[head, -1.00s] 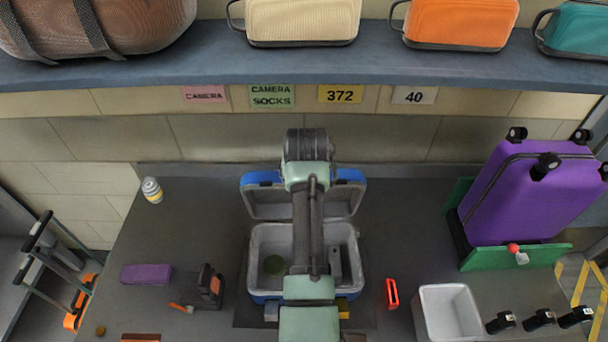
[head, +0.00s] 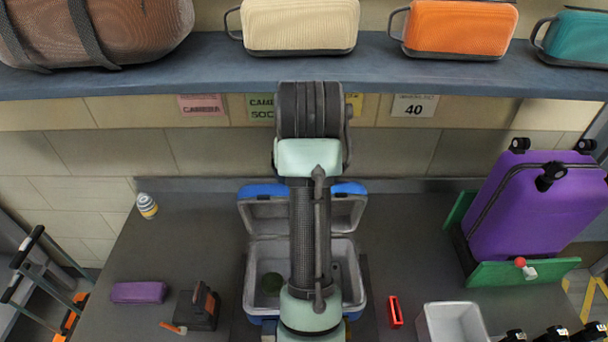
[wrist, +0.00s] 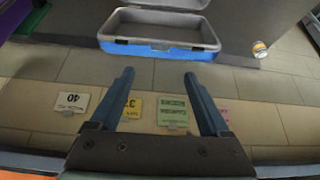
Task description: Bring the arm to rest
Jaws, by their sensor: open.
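My gripper (wrist: 158,98) shows in the wrist view with its two fingers spread apart and nothing between them. It points toward the tiled wall with the paper labels, and the wrist picture is upside down relative to the head view. In the head view my arm rises in front of the open blue and grey cooler (head: 254,252), hiding its middle; the gripper's fingers cannot be made out there. The cooler also shows in the wrist view (wrist: 160,46), apart from the fingers.
A blue-grey shelf (head: 450,80) with bags hangs above the arm. A purple suitcase (head: 535,205) stands at the right, near a white bin (head: 428,325) and a red item (head: 395,311). A purple case (head: 138,292), a dark tool (head: 198,308) and a striped can (head: 147,206) sit left.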

